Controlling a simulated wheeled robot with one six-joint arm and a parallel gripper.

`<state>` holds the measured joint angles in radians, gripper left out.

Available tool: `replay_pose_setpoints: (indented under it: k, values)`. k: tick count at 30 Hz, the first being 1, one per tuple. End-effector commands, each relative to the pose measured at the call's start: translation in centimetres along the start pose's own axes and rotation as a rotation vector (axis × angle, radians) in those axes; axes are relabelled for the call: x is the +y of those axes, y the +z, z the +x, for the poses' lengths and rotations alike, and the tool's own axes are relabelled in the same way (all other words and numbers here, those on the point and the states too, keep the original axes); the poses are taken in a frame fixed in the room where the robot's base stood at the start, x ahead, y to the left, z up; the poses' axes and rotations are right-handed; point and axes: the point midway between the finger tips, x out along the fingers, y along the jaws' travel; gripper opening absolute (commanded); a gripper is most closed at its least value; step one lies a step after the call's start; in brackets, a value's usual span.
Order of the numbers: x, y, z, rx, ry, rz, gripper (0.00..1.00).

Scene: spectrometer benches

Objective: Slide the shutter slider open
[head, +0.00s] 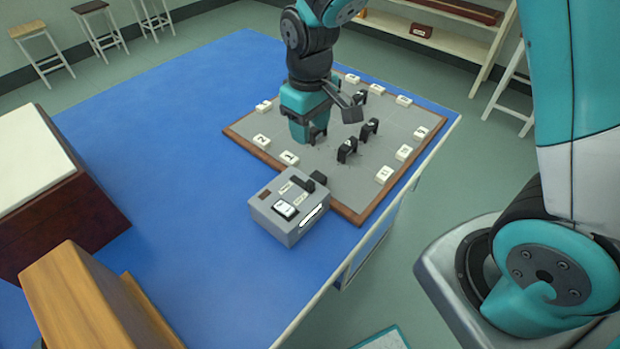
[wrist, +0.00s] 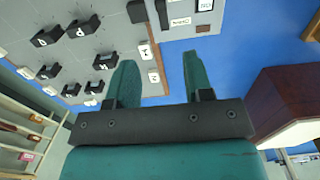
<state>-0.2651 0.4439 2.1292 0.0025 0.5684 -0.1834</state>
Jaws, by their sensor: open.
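A grey instrument box (head: 277,222) stands on the blue table at the near edge of the board. I cannot read which end is open. The box's top edge also shows in the wrist view (wrist: 188,30). My gripper (head: 308,132) hangs over the board, behind and apart from the box. In the wrist view its two teal fingers (wrist: 158,72) are spread with nothing between them.
The grey board (head: 330,172) with a brown rim holds several black handled pieces (head: 347,150) and white labelled tiles (head: 384,174) near my gripper. A dark box with a pale top (head: 30,150) and a wooden block (head: 85,300) stand left. The blue table between is clear.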

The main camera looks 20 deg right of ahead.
Motion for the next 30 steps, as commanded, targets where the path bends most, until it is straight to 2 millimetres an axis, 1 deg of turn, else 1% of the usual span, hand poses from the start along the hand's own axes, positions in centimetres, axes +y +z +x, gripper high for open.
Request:
replay_pose_setpoints:
  k: [5,15,18,21,24,30]
  values:
    - [-0.1,0.2,3.2,-0.007,-0.002,0.0,0.47]
    - [-0.1,0.3,11.0,-0.007,-0.003,0.0,0.47]
    - [-0.1,0.2,13.0,-0.005,-0.003,0.0,0.47]
    - [-0.1,0.2,14.5,-0.004,-0.003,0.0,0.47]
    - [-0.1,0.1,15.6,-0.002,-0.002,0.0,0.47]
    - [-0.1,0.1,16.4,0.001,-0.002,0.0,0.47]
